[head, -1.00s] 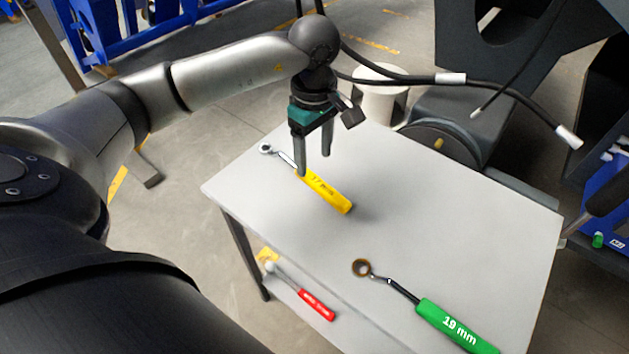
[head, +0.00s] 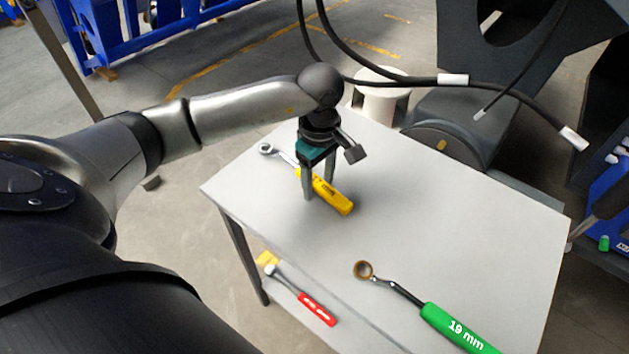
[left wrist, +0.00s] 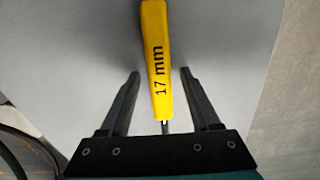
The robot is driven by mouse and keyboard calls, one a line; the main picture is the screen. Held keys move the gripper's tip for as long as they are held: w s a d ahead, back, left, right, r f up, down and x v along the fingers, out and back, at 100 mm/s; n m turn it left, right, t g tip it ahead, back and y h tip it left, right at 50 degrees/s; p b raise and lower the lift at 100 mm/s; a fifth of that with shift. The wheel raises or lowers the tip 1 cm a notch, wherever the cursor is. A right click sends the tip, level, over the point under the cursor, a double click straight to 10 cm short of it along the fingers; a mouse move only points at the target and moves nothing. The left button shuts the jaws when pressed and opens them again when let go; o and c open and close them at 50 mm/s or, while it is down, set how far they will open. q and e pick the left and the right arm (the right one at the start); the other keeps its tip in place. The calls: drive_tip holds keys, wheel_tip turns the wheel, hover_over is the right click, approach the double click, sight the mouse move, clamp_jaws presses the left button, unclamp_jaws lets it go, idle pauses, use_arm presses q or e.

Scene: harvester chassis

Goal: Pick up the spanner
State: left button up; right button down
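A spanner with a yellow handle (head: 330,194) lies on the grey table, its metal ring end (head: 266,149) toward the back left. My left gripper (head: 319,190) points down over the yellow handle, one finger on each side. In the left wrist view the yellow handle (left wrist: 157,60), marked 17 mm, runs between the two open fingers (left wrist: 159,75), with a gap on both sides. A second spanner with a green handle (head: 456,328), marked 19 mm, lies at the table's front right. My right gripper is not in view.
The grey table (head: 450,220) is bare between the two spanners. A red-handled tool (head: 317,308) lies on a lower shelf below the table's front edge. Black cables with white ends (head: 452,80) hang above the back edge, near dark machinery (head: 460,120).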

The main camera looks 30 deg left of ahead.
use_arm(q)
clamp_jaws()
idle(1.2)
